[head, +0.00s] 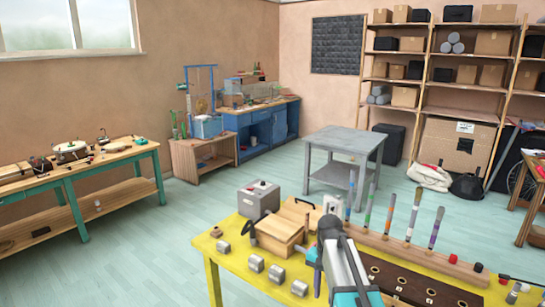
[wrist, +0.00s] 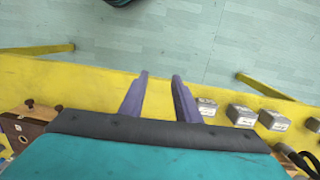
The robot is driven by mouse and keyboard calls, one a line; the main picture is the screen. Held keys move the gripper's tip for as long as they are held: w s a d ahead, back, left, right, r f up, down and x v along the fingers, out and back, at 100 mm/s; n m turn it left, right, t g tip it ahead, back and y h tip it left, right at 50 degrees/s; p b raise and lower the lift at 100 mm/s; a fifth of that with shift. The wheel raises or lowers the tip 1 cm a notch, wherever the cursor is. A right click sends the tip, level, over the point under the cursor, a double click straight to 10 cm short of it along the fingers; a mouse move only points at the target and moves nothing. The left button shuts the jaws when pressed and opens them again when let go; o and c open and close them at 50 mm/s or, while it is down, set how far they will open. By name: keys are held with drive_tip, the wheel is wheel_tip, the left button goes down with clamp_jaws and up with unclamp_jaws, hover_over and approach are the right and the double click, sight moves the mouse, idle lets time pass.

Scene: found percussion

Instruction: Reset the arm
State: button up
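My gripper shows in the wrist view with two purple fingers (wrist: 160,76) spread apart and nothing between them. The fingers are above the edge of the yellow table (wrist: 80,80), pointing toward the floor beyond it. In the head view my arm reaches over the yellow table (head: 228,262); the fingers are mostly hidden by it. Grey metal blocks (wrist: 242,116) lie on the table to the right of the fingers in the wrist view, apart from them.
On the yellow table are a wooden box (head: 278,236), a grey box (head: 258,198), a dark board with holes (head: 410,283) and a wooden rack (head: 425,258) with coloured-handled sticks. A grey table (head: 345,142) stands behind. Floor left of the yellow table (head: 130,250) is clear.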

drive_tip(key=s+f+g+b, duration=0.2)
drive_tip(key=s+f, duration=0.7)
drive_tip(key=f, duration=0.5)
drive_tip(key=s+f+g+b, duration=0.25)
drive_tip(key=s+f, duration=0.65)
drive_tip(key=f, duration=0.6)
drive_tip(key=s+f+n+b, duration=0.1)
drive_tip(key=s+f+n, duration=0.2)
drive_tip(key=s+f, duration=0.5)
drive_tip(key=s+f+n+b, duration=0.2)
drive_tip(key=s+f+n, duration=0.2)
drive_tip(key=s+f, duration=0.4)
drive_tip(key=shift+s, duration=2.25)
drive_tip(key=shift+d, duration=0.1)
